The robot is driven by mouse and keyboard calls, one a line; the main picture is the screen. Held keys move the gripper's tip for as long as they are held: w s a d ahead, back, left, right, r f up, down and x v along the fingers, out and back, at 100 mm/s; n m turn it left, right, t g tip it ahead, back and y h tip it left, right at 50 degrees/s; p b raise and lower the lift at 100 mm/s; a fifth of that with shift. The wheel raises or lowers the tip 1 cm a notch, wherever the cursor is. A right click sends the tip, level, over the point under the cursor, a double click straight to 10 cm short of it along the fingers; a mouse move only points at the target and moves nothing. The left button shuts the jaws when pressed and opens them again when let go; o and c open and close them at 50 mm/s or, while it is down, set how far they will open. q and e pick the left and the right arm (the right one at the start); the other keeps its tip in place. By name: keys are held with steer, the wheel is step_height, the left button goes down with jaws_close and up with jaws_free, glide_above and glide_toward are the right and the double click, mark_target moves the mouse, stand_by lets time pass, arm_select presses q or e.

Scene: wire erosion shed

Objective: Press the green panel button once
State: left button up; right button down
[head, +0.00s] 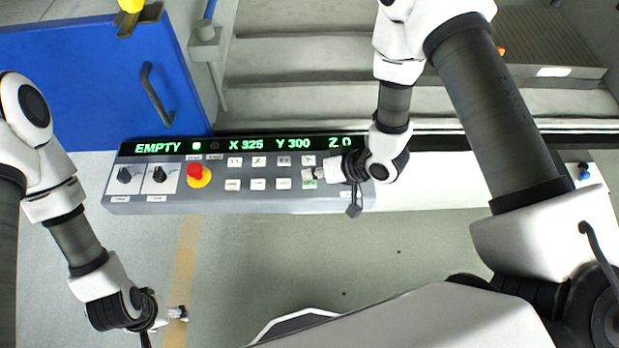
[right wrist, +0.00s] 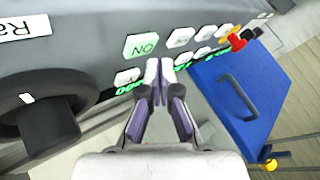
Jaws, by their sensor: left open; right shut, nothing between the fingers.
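The green panel button (right wrist: 142,45) shows in the right wrist view as a pale green square with "ON" seen upside down. In the head view the green button (head: 309,184) sits in the lower row of the grey control panel (head: 250,207), partly covered by my right gripper. My right gripper (head: 312,174) is shut and empty. Its fingertips (right wrist: 159,66) are just beside the green button; I cannot tell if they touch the panel. My left gripper (head: 179,313) is open and empty, low over the floor at the lower left, away from the panel.
A red emergency button (head: 195,170) and two black knobs (head: 160,175) are left on the panel, with several white buttons between. A large black knob (right wrist: 45,115) is close to my right gripper. A blue door (head: 75,80) and grey steps (head: 300,60) stand behind.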

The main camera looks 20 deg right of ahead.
mark_target(312, 183)
step_height(312, 183, up, 5)
steer(key=p, duration=0.4)
stand_by(0.6)
steer(key=shift+f, duration=0.1)
